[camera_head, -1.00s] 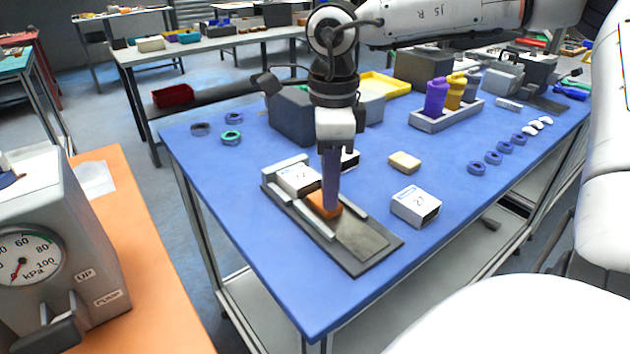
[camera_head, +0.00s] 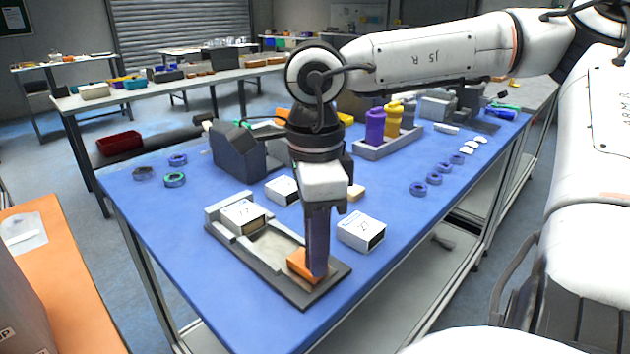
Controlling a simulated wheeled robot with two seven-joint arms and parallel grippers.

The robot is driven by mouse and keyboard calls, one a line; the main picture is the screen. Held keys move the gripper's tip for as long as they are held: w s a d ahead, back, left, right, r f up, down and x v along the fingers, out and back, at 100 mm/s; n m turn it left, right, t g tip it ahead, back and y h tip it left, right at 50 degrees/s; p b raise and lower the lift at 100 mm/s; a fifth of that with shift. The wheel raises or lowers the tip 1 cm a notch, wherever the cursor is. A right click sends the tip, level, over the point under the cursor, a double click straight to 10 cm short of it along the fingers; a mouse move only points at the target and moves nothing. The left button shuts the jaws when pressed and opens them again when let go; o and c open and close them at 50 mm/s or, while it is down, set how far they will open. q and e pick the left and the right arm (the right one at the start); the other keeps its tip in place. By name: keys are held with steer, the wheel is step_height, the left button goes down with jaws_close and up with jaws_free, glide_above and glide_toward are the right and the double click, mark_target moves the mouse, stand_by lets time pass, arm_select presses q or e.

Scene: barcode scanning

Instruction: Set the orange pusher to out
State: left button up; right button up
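The orange pusher (camera_head: 300,264) sits in a grey channel fixture (camera_head: 325,283), near the end closest to me. A white box marked 17 (camera_head: 241,216) lies at the fixture's far left end, with bare channel between it and the pusher. My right gripper (camera_head: 317,272) points straight down at the pusher. Its finger overlaps the pusher's right side. One finger hides the other, so I cannot tell whether it grips the pusher or only touches it. My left gripper is not in view.
A white box marked 27 (camera_head: 361,232) stands right of the fixture, another white box (camera_head: 282,189) behind it. A dark grey device (camera_head: 238,150) and a holder with purple and yellow bottles (camera_head: 388,146) stand farther back. Several blue rings (camera_head: 434,178) lie at right on the blue table (camera_head: 200,292).

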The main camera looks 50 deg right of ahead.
steer(key=shift+o, duration=0.9)
step_height(320, 180, up, 10)
steer(key=p, duration=0.1)
steer(key=shift+r, duration=0.2)
